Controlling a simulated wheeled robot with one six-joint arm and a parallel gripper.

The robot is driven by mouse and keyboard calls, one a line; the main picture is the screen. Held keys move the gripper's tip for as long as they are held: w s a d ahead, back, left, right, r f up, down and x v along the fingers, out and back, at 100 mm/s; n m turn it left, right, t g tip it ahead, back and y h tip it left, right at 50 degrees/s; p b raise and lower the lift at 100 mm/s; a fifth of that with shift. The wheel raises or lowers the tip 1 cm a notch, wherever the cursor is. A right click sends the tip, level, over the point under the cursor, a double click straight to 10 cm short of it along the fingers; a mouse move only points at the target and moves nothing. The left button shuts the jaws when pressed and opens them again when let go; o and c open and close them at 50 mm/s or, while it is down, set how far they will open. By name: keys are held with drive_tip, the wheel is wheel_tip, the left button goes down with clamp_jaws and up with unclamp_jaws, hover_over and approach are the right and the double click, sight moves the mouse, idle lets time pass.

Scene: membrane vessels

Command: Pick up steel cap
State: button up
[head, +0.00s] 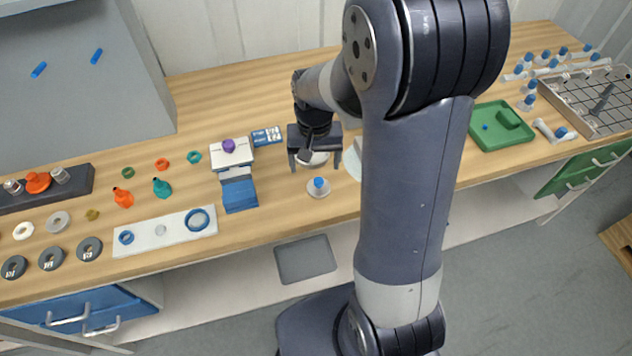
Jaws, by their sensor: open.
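My gripper (315,164) is open and points down over the middle of the bench, with its two fingers apart. A pale, silvery round piece (314,159) shows between and behind the fingers. It may be the steel cap, but it is partly hidden by my gripper, and I cannot tell whether the fingers touch it. Two small metallic cap-like pieces, one at the far left (13,187) and one to its right (60,174), sit in a dark rack (80,184). I cannot tell which piece is the steel cap.
A white disc with a blue knob (318,187) stands just in front of my gripper. A blue and white stand with a purple knob (240,190) is to the left. A green tray (488,140) is to the right. My arm hides part of the bench.

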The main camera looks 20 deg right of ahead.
sight(319, 180)
drive_tip(key=shift+f, duration=0.85)
drive_tip(key=f, duration=0.2)
drive_tip(key=s+f+p, duration=0.1)
drive_tip(key=f, duration=0.1)
drive_tip(key=shift+d, duration=0.4)
drive_tip(key=shift+f, duration=0.65)
drive_tip(key=c, duration=1.2)
